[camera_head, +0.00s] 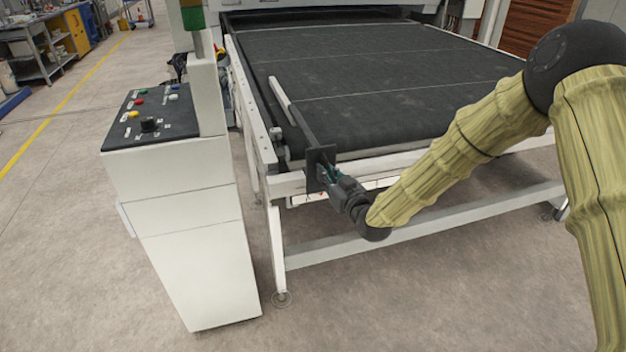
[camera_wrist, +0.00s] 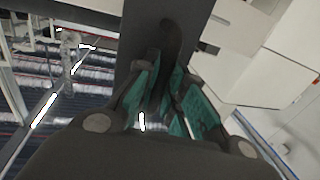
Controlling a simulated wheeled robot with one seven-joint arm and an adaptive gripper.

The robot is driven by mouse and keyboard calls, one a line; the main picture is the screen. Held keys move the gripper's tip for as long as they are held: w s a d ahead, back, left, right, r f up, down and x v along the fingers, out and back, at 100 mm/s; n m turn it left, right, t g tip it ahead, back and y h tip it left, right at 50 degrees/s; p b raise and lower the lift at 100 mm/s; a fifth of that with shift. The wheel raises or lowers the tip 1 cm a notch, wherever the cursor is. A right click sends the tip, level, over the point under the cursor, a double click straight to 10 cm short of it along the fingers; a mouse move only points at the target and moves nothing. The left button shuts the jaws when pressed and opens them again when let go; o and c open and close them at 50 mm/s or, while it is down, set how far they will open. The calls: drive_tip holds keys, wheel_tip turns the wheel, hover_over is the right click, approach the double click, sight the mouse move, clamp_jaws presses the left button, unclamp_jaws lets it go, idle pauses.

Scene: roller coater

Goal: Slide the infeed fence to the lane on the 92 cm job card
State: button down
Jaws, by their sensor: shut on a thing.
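The infeed fence is a long narrow bar (camera_head: 281,101) lying over the left side of the dark conveyor belt. Its near end carries a dark upright plate (camera_head: 314,184) in front of the white front rail. My gripper (camera_head: 326,176) is at this plate, at the front left of the machine. In the wrist view, the dark plate (camera_wrist: 140,30) stands ahead, and a dark curved handle (camera_wrist: 172,38) on it runs down between my gripper's teal pads (camera_wrist: 165,88). The gripper is shut on this handle; the pads partly hide it. I cannot make out a job card or lane numbers.
The dark belt (camera_head: 390,70) is clear to the right of the fence. A white control console (camera_head: 185,220) with coloured buttons stands close on the left. The white front rail (camera_head: 420,147) runs rightward behind my arm. Bare floor lies in front.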

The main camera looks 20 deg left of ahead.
drive_tip(key=w+d, duration=0.1)
drive_tip(key=d, duration=0.1)
drive_tip(key=w+d+b, duration=0.1)
drive_tip(key=w+d, duration=0.2)
drive_tip(key=d, duration=0.2)
drive_tip(key=shift+w, duration=0.3)
drive_tip(key=c, duration=1.5)
unclamp_jaws()
drive_tip(key=v, duration=1.2)
